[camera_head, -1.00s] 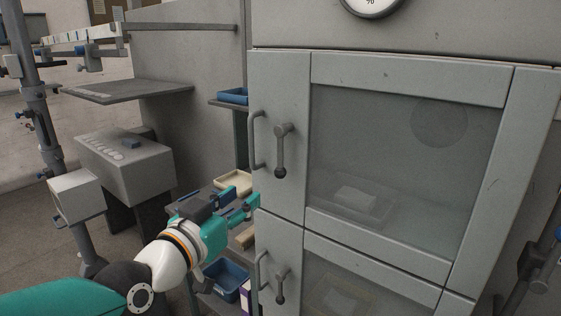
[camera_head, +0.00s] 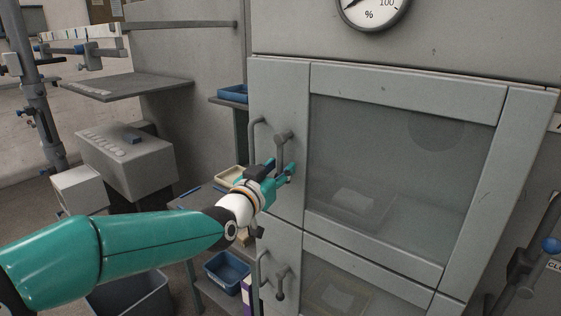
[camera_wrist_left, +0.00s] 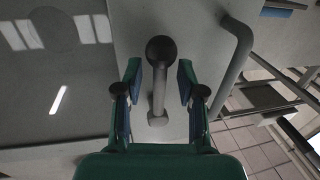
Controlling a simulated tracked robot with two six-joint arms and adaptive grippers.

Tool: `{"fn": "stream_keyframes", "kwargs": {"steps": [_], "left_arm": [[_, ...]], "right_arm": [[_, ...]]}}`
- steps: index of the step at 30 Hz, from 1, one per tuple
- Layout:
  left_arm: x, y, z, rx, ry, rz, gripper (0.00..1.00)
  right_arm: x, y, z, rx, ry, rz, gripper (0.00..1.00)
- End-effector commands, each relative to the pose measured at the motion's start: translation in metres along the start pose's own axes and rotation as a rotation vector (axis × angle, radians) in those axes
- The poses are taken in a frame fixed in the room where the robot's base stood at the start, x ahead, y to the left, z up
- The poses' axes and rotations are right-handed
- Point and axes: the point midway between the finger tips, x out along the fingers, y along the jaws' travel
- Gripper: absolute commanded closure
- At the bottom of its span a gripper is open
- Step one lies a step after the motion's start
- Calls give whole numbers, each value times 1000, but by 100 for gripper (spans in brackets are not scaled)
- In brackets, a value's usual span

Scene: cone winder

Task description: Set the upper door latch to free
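The upper door latch (camera_head: 282,137) is a grey lever on the left frame of the upper door (camera_head: 400,86). It hangs down from its pivot, and its lower end is mostly hidden by my left gripper (camera_head: 283,169). In the left wrist view the latch's dark ball knob (camera_wrist_left: 161,50) and shaft stand between the two spread fingers of the left gripper (camera_wrist_left: 158,75). Gaps show on both sides, so the fingers are open and do not grip it. My right gripper is not in view.
A curved door handle (camera_head: 254,140) stands just left of the latch. A lower door with its own latch (camera_head: 280,282) is below. A dial gauge (camera_head: 372,8) is above. Shelves with a blue bin (camera_head: 227,270) and a cream tray (camera_head: 231,176) stand left of the cabinet.

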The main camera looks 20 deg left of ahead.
Motion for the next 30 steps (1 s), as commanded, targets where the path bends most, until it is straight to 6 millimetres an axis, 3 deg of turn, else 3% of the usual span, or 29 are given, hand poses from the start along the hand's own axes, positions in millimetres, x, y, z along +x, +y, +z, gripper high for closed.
{"fn": "stream_keyframes", "kwargs": {"steps": [4,13,20,30], "left_arm": [[9,0,0,0,-1,0,61],[11,0,1,1,-1,0,61],[10,-1,1,0,-1,-1,99],[10,-1,1,1,-1,-1,100]], "right_arm": [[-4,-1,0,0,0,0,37],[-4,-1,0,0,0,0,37],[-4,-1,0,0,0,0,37],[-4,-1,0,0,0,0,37]]}}
